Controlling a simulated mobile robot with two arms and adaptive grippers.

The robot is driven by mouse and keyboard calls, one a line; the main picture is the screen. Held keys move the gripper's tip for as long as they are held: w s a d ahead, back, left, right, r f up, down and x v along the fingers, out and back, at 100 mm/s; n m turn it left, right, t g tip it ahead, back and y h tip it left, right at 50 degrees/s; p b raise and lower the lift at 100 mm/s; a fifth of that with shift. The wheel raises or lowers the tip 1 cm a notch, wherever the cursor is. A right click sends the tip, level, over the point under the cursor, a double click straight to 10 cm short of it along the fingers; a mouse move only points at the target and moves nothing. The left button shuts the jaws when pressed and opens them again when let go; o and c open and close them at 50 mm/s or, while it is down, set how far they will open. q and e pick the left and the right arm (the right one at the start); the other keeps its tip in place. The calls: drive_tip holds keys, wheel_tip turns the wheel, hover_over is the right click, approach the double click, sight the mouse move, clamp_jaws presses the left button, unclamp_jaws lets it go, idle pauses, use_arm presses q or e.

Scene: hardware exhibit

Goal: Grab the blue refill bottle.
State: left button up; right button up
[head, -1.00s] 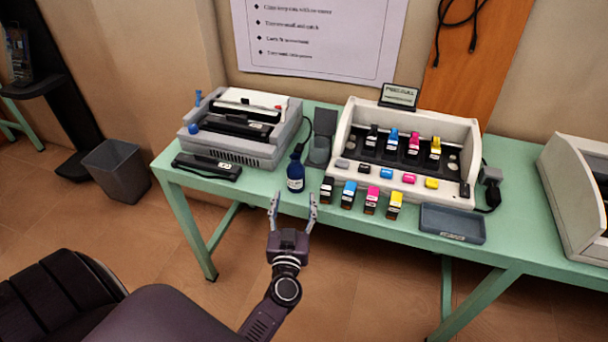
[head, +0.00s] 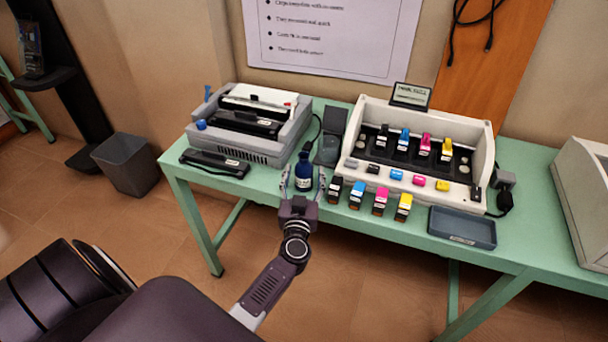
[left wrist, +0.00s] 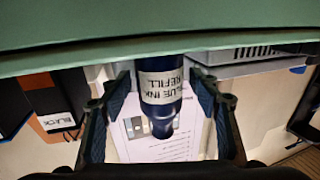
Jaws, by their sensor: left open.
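The blue refill bottle (head: 304,172) stands upright near the front edge of the green table (head: 263,186). In the left wrist view the bottle (left wrist: 160,97), upside down in the picture, shows a white label reading "BLUE INK REFILL". My left gripper (head: 304,184) is open at the table's front edge. Its two fingers are on either side of the bottle, and in the left wrist view gaps show between the bottle and both fingers. My right gripper does not show.
Ink cartridges (head: 357,194) stand in a row just right of the bottle. A grey printer (head: 248,125) is behind left, with a black cartridge (head: 214,162) in front. A white cartridge stand (head: 470,130) and a dark tray (head: 462,227) are to the right.

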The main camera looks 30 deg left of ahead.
use_arm(q)
drive_tip(key=c, duration=1.4)
drive_tip(key=shift+o, duration=0.2)
drive_tip(key=shift+r, duration=0.1)
